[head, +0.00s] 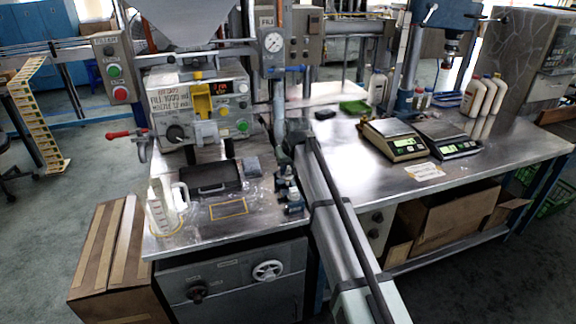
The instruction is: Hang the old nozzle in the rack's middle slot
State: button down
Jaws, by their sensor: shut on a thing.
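My arm comes up from the bottom of the head view and ends at the right edge of the filling bench. My gripper (287,168) is small and dark there, and its fingers are hard to make out. It is shut on a small dark piece, apparently the old nozzle, whose outline I cannot separate from the fittings around it. Small blue-grey fittings (294,203) stand on the bench just below the gripper. I cannot clearly make out the rack or its middle slot in this view.
The filling machine's panel (190,118) stands behind the bench. A dark tray (211,178) and a clear jug (160,208) are on the bench's left part. Two scales (394,140) (447,138) and white bottles (480,96) stand on the steel table at right.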

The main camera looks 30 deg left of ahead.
aim_at(289, 175)
jog(key=shift+f, duration=1.9)
jog(key=shift+f, duration=0.2)
jog(key=c, duration=0.8)
grip_release()
jog(key=v, duration=1.3)
jog(key=shift+r, duration=0.35)
jog(key=shift+s+d, duration=0.1)
